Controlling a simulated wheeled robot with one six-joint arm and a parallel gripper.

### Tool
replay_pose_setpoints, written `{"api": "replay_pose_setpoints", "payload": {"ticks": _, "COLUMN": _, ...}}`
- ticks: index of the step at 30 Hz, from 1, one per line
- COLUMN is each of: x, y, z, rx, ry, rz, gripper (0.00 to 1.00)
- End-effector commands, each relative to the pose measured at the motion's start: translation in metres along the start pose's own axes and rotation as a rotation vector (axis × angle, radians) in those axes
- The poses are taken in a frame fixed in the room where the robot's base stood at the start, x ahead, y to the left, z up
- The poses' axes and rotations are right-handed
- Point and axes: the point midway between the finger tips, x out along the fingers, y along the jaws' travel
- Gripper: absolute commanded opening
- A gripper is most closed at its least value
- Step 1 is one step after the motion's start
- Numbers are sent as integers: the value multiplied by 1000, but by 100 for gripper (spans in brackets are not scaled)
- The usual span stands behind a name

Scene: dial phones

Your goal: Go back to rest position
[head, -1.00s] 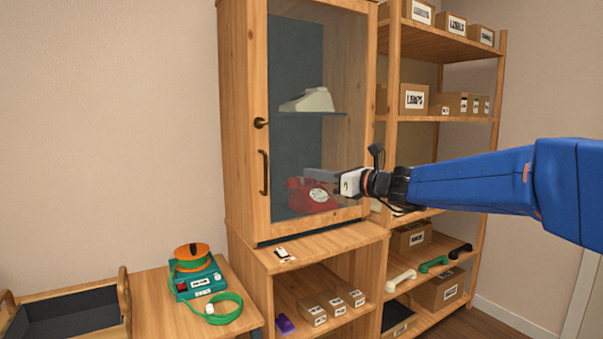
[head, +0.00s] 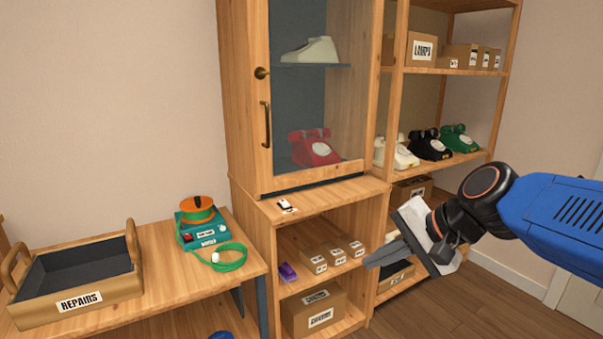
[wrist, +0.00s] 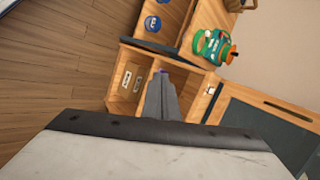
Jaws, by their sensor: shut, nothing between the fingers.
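My gripper (head: 384,256) is in the head view at the lower right, in front of the wooden cabinet and shelf. Its fingers are together and hold nothing. In the wrist view the shut fingers (wrist: 161,100) point toward the open cubbies of the cabinet base, apart from them. No part of the gripper appears to touch anything.
The glass-doored cabinet (head: 262,130) is shut, with a red phone (head: 314,148) and a pale phone (head: 311,50) inside. Several phones stand on the right shelf, including a green one (head: 459,138). A Repairs tray (head: 100,295) sits on the left table. Floor is clear at lower right.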

Motion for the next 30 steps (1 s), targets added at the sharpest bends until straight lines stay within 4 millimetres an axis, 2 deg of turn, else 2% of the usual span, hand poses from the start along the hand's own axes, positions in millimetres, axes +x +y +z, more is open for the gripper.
{"api": "replay_pose_setpoints", "payload": {"ticks": 1, "x": -5, "y": 27, "z": 4, "rx": -97, "ry": 27, "rz": 55, "gripper": 0}}
{"api": "replay_pose_setpoints", "payload": {"ticks": 6, "x": -21, "y": 114, "z": 8, "rx": -435, "ry": 96, "rz": 268, "gripper": 0}}
{"api": "replay_pose_setpoints", "payload": {"ticks": 9, "x": -32, "y": 156, "z": 7, "rx": -601, "ry": 114, "rz": 386, "gripper": 0}}
{"api": "replay_pose_setpoints", "payload": {"ticks": 12, "x": -41, "y": 187, "z": 4, "rx": -724, "ry": 124, "rz": 480, "gripper": 0}}
{"api": "replay_pose_setpoints", "payload": {"ticks": 15, "x": -48, "y": 205, "z": 2, "rx": -801, "ry": 126, "rz": 540, "gripper": 0}}
{"api": "replay_pose_setpoints", "payload": {"ticks": 18, "x": -51, "y": 213, "z": 1, "rx": -836, "ry": 127, "rz": 570, "gripper": 0}}
{"api": "replay_pose_setpoints", "payload": {"ticks": 30, "x": -52, "y": 214, "z": 0, "rx": -841, "ry": 126, "rz": 574, "gripper": 0}}
